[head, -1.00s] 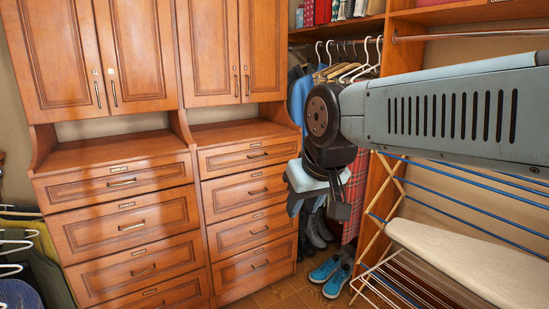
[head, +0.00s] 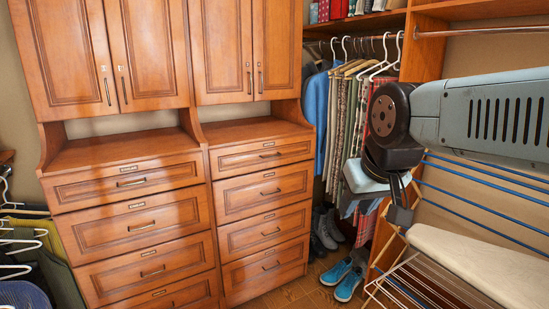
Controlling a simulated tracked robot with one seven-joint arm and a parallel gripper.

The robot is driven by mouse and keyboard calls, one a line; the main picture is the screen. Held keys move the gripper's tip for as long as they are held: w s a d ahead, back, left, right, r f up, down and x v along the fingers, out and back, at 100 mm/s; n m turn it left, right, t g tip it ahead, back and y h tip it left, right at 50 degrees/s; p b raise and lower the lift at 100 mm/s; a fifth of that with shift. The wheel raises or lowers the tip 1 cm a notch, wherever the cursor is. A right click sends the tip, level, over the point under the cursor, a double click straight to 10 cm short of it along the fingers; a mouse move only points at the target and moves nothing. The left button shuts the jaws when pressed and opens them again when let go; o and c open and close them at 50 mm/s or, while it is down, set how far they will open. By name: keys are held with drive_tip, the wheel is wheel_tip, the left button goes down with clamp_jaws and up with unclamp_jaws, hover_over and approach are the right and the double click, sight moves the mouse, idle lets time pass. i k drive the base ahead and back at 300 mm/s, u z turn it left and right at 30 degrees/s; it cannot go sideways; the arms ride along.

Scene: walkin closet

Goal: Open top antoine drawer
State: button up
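Two wooden drawer columns stand side by side under cabinets, and each drawer has a small label plate too small to read. I cannot tell which one is the antoine drawer. The left column's top drawer (head: 128,183) is shut, with a metal bar handle (head: 131,183). The right column's top drawer (head: 262,156) is also shut, with a similar handle (head: 270,155). My gripper (head: 399,208) hangs down at the right, in front of the hanging clothes and shelf panel, well apart from both drawers. I cannot see whether its fingers are open.
A drying rack (head: 480,205) and an ironing board (head: 478,262) stand at the right. Hanging clothes (head: 345,120) are behind my arm. Blue shoes (head: 347,281) lie on the floor below. More hangers and clothes (head: 30,245) are at the left edge. The space before the drawers looks clear.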

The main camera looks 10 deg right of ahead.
sight(228, 161)
drive_tip(key=z, duration=0.05)
drive_tip(key=i, duration=0.95)
drive_tip(key=u, duration=0.1)
